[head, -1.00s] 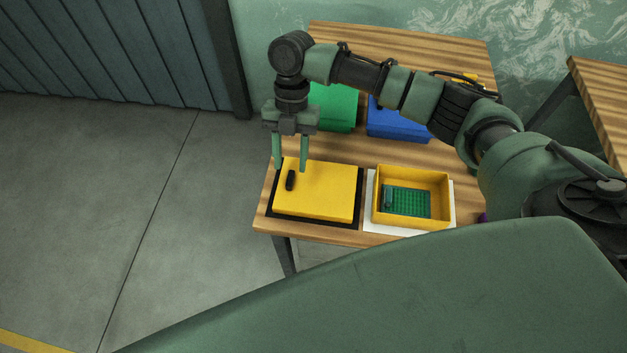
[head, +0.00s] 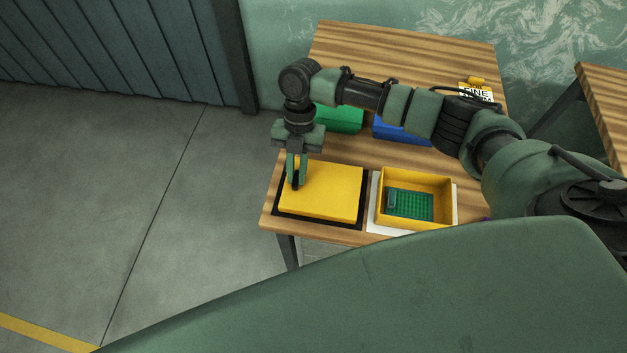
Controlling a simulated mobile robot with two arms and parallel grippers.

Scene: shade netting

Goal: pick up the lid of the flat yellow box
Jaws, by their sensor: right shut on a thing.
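The flat yellow box lid (head: 335,194) lies level on a black mat (head: 288,216) at the near left of the wooden table. A small black handle (head: 296,186) stands near the lid's left end. My right gripper (head: 296,183) points down and is shut on this handle, its green fingers partly hiding it. Whether a box body lies under the lid cannot be seen. My left gripper is not in view.
An open yellow box (head: 449,188) with a green studded plate (head: 415,206) inside stands on a white mat (head: 373,222) to the right. A green box (head: 345,120) and a blue box (head: 390,132) stand behind. A second table (head: 607,97) is at far right.

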